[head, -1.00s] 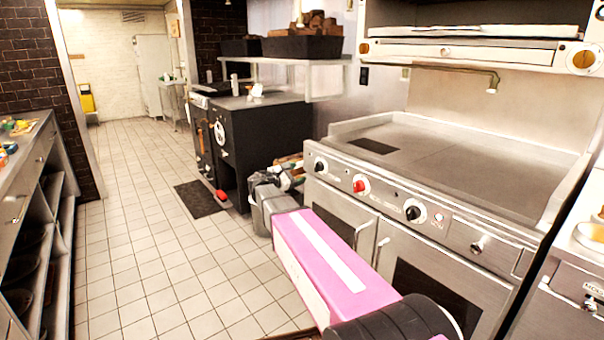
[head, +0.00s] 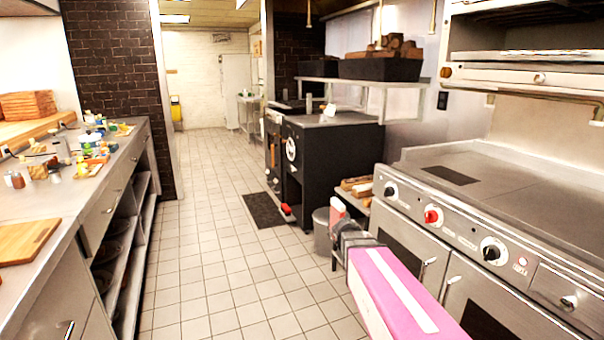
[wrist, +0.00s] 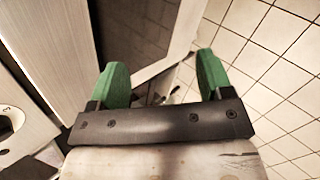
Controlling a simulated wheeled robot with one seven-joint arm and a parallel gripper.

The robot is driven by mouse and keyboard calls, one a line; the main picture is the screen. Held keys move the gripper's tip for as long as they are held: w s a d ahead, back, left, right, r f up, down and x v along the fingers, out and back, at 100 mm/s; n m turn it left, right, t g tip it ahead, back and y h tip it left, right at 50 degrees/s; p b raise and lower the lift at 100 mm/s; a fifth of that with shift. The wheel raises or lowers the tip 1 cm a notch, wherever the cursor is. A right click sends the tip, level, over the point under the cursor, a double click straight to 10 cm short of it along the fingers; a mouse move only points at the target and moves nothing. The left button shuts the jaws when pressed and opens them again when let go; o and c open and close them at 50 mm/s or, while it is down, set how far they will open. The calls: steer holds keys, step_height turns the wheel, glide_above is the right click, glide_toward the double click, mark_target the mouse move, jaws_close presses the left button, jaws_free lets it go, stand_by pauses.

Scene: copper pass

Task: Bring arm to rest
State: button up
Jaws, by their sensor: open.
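My arm with its pink link (head: 405,300) reaches forward from the lower right of the head view, in front of the steel range. In the wrist view my gripper (wrist: 160,85) has its two green fingers spread wide apart. Nothing shows between them except the range front and the floor beyond. In the head view the gripper end is small and partly hidden behind the wrist, near a grey bin.
The steel range (head: 440,235) stands close on the right. A long counter (head: 55,215) with a cutting board (head: 25,240) and small items runs along the left. The tiled floor (head: 205,250) between is clear. A black oven (head: 330,165) and dark mat (head: 262,208) are ahead.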

steer(key=s+a+f+m+g+y, duration=0.1)
steer(key=s+a+f+m+y, duration=0.2)
steer(key=s, duration=0.3)
steer(key=s+a+f+m+g+y, duration=0.1)
steer(key=s+a+f+m+y, duration=0.3)
steer(key=s, duration=0.3)
steer(key=shift+s+a+m+y, duration=0.15)
steer(key=shift+a+m+y, duration=0.1)
steer(key=shift+m+y, duration=0.4)
